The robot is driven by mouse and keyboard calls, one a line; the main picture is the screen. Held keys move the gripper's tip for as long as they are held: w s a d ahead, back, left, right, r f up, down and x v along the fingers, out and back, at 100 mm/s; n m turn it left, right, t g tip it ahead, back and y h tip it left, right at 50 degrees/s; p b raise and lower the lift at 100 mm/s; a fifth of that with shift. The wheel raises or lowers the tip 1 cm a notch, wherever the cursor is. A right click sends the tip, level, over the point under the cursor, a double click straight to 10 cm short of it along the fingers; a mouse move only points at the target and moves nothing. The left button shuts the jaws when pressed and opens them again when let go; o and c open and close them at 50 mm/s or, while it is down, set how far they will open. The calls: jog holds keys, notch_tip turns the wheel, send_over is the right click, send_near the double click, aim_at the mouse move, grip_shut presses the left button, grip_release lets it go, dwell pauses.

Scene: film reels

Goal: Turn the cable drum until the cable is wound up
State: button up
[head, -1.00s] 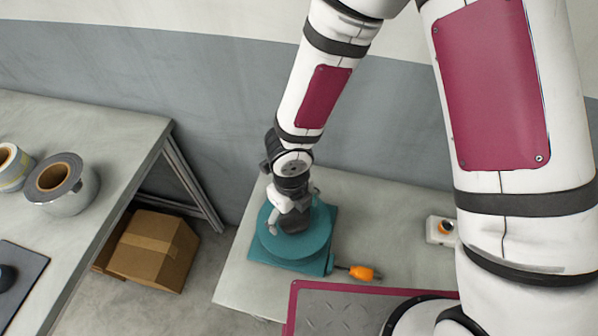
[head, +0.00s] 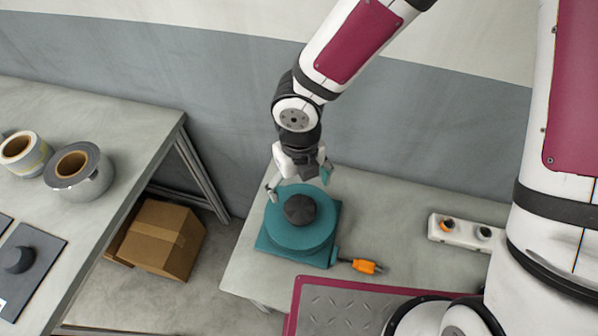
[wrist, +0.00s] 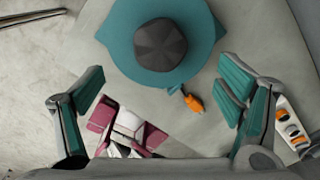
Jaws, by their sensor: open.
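The teal cable drum (head: 283,231) sits on the table in front of me, with a dark faceted knob (head: 299,209) on top at its centre. An orange plug (head: 366,266) lies close against the drum's lower right side, with only a short bit of cable showing. In the wrist view the drum (wrist: 196,62), knob (wrist: 160,45) and plug (wrist: 193,102) also show. My gripper (head: 299,180) is open and empty, above the far side of the drum and apart from the knob. Its fingers (wrist: 158,92) stand wide apart in the wrist view.
A white socket strip (head: 466,232) lies to the right on the same table. A red-edged plate (head: 350,284) is at the front. The left table (head: 110,190) holds tape rolls (head: 78,172) and a dark pad (head: 32,265). A cardboard box (head: 160,237) stands on the floor between.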

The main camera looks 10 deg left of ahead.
jog(key=shift+r, duration=2)
jog(key=shift+d, duration=0.1)
